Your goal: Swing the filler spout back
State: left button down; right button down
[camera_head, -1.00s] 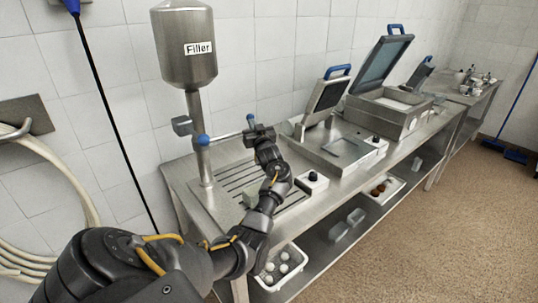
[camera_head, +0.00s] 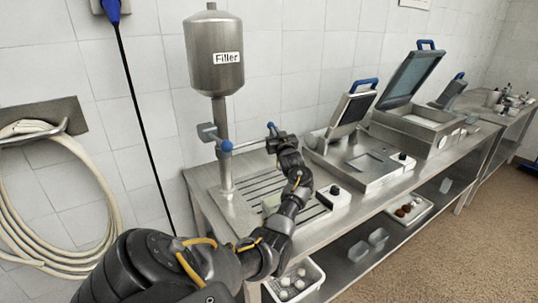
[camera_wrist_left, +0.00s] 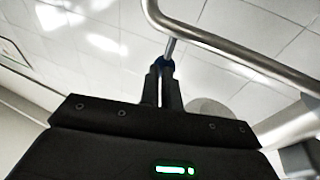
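The steel filler (camera_head: 214,60) stands at the left of the worktop, with a blue-collared joint on its post. Its thin spout (camera_head: 248,145) reaches right from that joint, out over the slotted drain plate (camera_head: 262,190). A blue knob (camera_head: 271,126) shows at the spout's outer end. My left gripper (camera_head: 272,138) is at that end. In the left wrist view, its two fingers (camera_wrist_left: 166,72) are close together on a blue knob, with a thin rod leading from it to the bent spout tube (camera_wrist_left: 240,58). My right gripper is out of view.
A coiled hose (camera_head: 60,195) hangs on the left wall.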

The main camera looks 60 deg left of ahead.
pick_arm(q)
jog(key=shift+r, duration=0.7)
jog(key=w+f+v, duration=0.1)
jog(key=v, duration=1.3)
jog(key=shift+d+f, duration=0.2)
jog(key=shift+f, duration=0.05)
jog(key=shift+w+a, duration=0.1)
